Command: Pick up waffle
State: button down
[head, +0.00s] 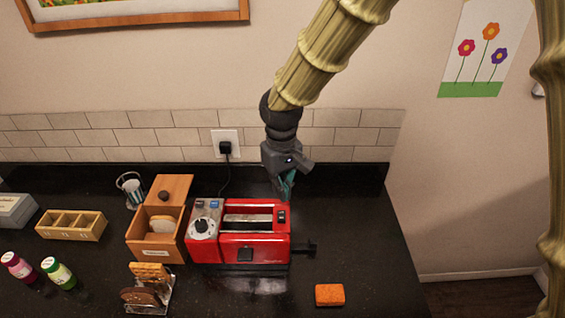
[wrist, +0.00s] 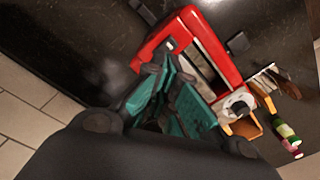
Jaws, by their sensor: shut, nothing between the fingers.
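A golden waffle (head: 150,270) stands in a small metal rack (head: 166,296) on the counter, left of the toaster, with dark brown slices in front of it. The rack also shows small at the right of the wrist view (wrist: 284,84), where I cannot clearly tell the waffle apart. My gripper (head: 287,185) is above the back right of the red toaster (head: 256,253), well away from the waffle. Its teal finger pads show in the wrist view (wrist: 174,78). It is shut and empty.
A wooden bread box (head: 174,189) with its lid up stands left of the toaster. Left are a divided wooden tray (head: 72,225) and two bottles (head: 60,273). An orange block (head: 329,294) lies front right. The counter right of the toaster is mostly clear. A tiled wall is behind.

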aim_at(142, 270)
jog(key=z, duration=0.05)
jog(key=k, duration=1)
jog(key=u, duration=0.05)
